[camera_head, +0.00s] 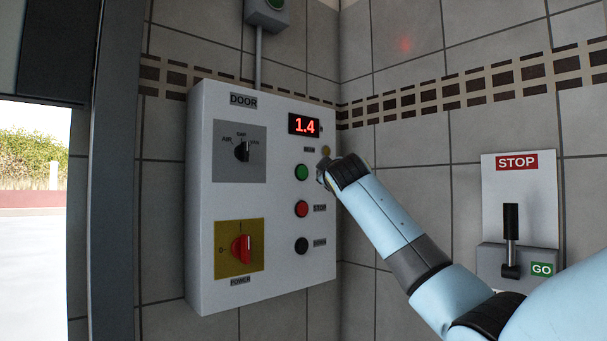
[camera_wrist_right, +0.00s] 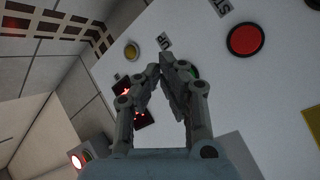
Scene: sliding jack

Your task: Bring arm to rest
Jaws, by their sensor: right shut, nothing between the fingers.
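My right arm reaches in from the lower right in the head view. Its gripper (camera_head: 323,174) is at the right edge of the white door control panel (camera_head: 210,195), near the green button (camera_head: 302,172). In the right wrist view the gripper (camera_wrist_right: 163,68) is shut and empty, with its fingertips together in front of the panel face. The fingers partly cover the green button (camera_wrist_right: 194,72) and the red display (camera_wrist_right: 140,118). I cannot tell whether the fingertips touch the panel. My left gripper is not in view.
The panel also carries a red button (camera_head: 302,209), a black button (camera_head: 302,246), a selector knob (camera_head: 242,151) and a red power switch (camera_head: 241,249). The display (camera_head: 304,125) reads 1.4. A STOP/GO lever box (camera_head: 520,205) is on the right wall. An opening shows outdoors at left.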

